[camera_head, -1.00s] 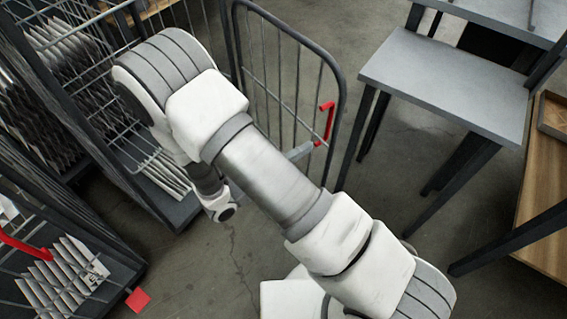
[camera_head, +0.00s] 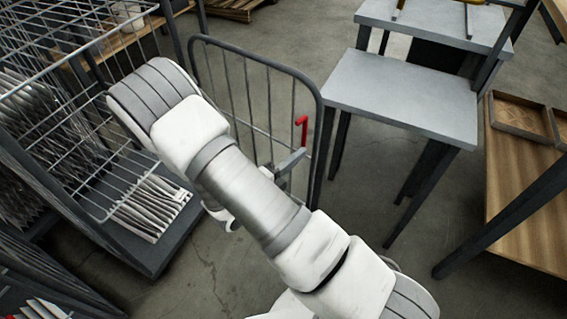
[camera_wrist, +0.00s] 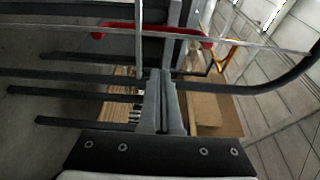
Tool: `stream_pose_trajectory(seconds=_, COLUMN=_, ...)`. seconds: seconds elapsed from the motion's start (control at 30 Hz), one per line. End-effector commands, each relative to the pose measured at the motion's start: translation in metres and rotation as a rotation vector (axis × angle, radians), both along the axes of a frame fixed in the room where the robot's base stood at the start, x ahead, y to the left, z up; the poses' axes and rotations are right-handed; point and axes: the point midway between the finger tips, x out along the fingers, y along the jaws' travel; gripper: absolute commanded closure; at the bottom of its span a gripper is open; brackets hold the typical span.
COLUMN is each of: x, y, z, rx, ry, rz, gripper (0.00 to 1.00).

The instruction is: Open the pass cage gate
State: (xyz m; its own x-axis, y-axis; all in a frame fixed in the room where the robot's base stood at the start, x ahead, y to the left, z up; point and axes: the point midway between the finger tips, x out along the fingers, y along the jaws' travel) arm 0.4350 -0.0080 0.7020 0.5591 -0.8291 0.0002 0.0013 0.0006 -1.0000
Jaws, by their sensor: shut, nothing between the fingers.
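The cage gate (camera_head: 319,125) is a dark rounded frame with thin upright bars. It stands out at an angle from the wire cage (camera_head: 75,110) in the head view, with an open space between its free edge and the cage's load. A red handle (camera_head: 302,132) sits near its free edge. In the wrist view, the gate's bars (camera_wrist: 75,88) run sideways and the red handle (camera_wrist: 115,27) lies beyond the fingertips. My gripper (camera_wrist: 161,74) is shut and empty, close to the bars; contact is unclear. My arm hides part of the gate's lower side in the head view.
A grey table (camera_head: 400,92) stands right of the gate, close to its free edge. A wooden bench (camera_head: 525,205) with trays is farther right. White filters (camera_head: 150,208) stand in the cage at left. Bare floor (camera_head: 215,265) lies in front of the cage.

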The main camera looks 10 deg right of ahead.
Motion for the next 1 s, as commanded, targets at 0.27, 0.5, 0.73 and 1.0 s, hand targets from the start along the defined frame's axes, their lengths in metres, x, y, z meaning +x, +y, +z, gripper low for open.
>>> stream_pose_trajectory(seconds=0.27, x=0.054, y=-0.063, z=0.002, rx=0.001, ry=-0.001, rz=-0.006, gripper=1.0)
stream_pose_trajectory(seconds=0.5, x=0.078, y=-0.084, z=0.001, rx=-0.001, ry=0.001, rz=0.0, gripper=1.0)
stream_pose_trajectory(seconds=0.73, x=0.079, y=-0.084, z=0.0, rx=0.0, ry=0.002, rz=0.0, gripper=1.0)
stream_pose_trajectory(seconds=1.0, x=0.076, y=-0.082, z=0.001, rx=-0.001, ry=0.003, rz=0.0, gripper=1.0)
